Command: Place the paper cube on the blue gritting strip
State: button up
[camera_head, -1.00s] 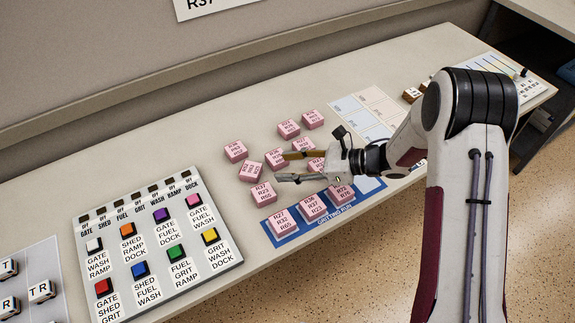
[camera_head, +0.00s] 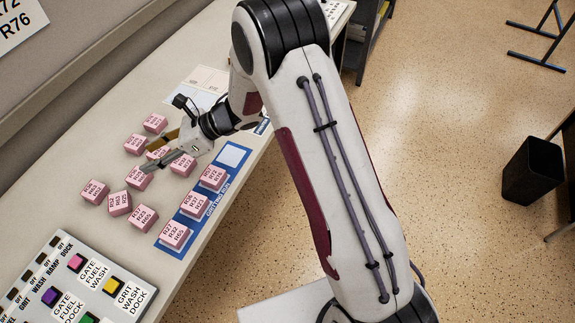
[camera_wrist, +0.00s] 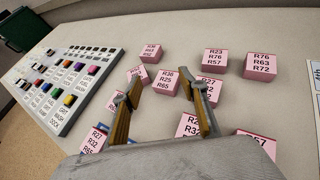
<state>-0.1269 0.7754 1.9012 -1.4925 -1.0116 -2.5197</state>
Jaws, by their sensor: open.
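The blue gritting strip (camera_head: 213,209) lies along the table's near edge in the head view. Three pink paper cubes stand on it, and the white square (camera_head: 232,156) at its far end is bare. Several more pink lettered cubes lie loose beside the strip. My gripper (camera_head: 161,150) is open and low over the loose cubes, its fingers partly covering some of them. In the wrist view, a cube marked R65 on its bottom line (camera_wrist: 165,83) shows between and beyond the two open fingertips (camera_wrist: 167,95). Nothing is held. I cannot tell whether the fingers touch any cube.
A grey button panel (camera_head: 88,277) with coloured buttons stands at the lower left in the head view. Neighbouring loose cubes (camera_head: 95,191) sit close together around my gripper. A pale printed sheet (camera_head: 205,83) lies beyond. A black bin (camera_head: 532,170) stands on the floor at right.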

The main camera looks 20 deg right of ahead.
jog(key=w+d+r+m+t+h, duration=0.3)
jog(key=w+d+r+m+t, duration=0.1)
jog(key=d+r+m, duration=0.25)
jog(key=w+d+r+m+t+h, duration=0.3)
jog(key=w+d+r+m, duration=0.1)
jog(key=d+r+m, duration=0.25)
jog(key=s+d+r+m+t+h, duration=0.2)
jog(key=s+d+r+m+h, duration=0.35)
jog(key=d+r+m, duration=0.55)
jog(key=s+d+m+g+h, duration=0.15)
jog(key=s+d+m, duration=0.25)
jog(key=s+m, duration=0.4)
jog(key=s+d+m+g+h, duration=0.15)
jog(key=s+d+m, duration=0.25)
jog(key=s+m, duration=0.4)
jog(key=s+a+f+m+g+y, duration=0.1)
jog(key=s+m, duration=0.4)
jog(key=s, duration=0.3)
jog(key=s+a+f+m+g+y, duration=0.1)
jog(key=s+f+m+g, duration=0.1)
jog(key=s+m, duration=0.3)
jog(key=s, duration=0.4)
jog(key=shift+s+a+f, duration=0.25)
jog(key=shift+s+f, duration=0.05)
jog(key=shift+o, duration=0.3)
